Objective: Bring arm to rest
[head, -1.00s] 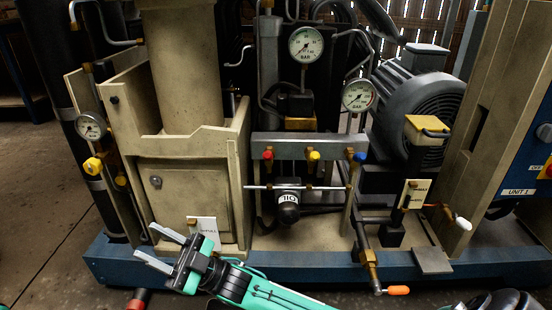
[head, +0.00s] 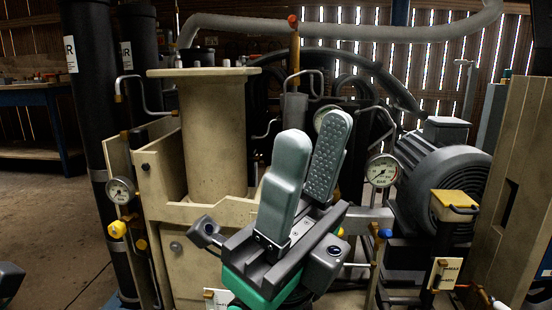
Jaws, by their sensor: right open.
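My right gripper (head: 312,178) is raised large in the middle of the head view, fingers pointing up. Its two grey finger pads stand apart with nothing between them. It is in front of the air compressor, whose beige column (head: 213,135) stands left of it and whose ribbed motor (head: 452,180) stands right of it. The gripper hides the compressor's middle, including most of the valve row. My left gripper is not clearly in view; a dark piece shows at the lower left edge.
A gauge (head: 382,171) shows right of the gripper, another gauge (head: 121,190) at the left above a yellow knob (head: 117,229). Black cylinders (head: 88,100) stand at the left. A grey pipe (head: 350,32) crosses the top. A blue workbench (head: 40,97) is at the back left, with open floor before it.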

